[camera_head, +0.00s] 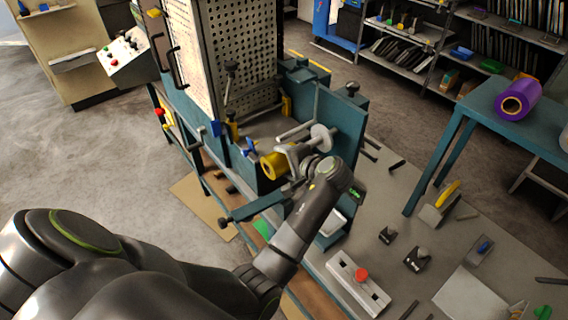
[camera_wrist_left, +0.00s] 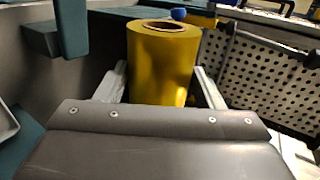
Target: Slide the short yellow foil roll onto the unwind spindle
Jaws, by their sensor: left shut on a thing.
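The short yellow foil roll (camera_wrist_left: 162,65) is between the two fingers of my left gripper (camera_wrist_left: 160,90) in the left wrist view. In the head view the yellow roll (camera_head: 273,166) shows beside my left gripper (camera_head: 287,158), which is shut on it. A grey spindle with a round flange (camera_head: 322,138) projects from the blue-green machine just behind and right of the gripper. The roll appears apart from the spindle; the exact gap cannot be told. My right gripper is not in view.
The blue-green machine with a perforated guard (camera_head: 240,50) stands behind. A purple roll (camera_head: 518,101) lies on a blue-green table at right. The grey bench (camera_head: 400,240) holds small tools and a box with a red button (camera_head: 361,275).

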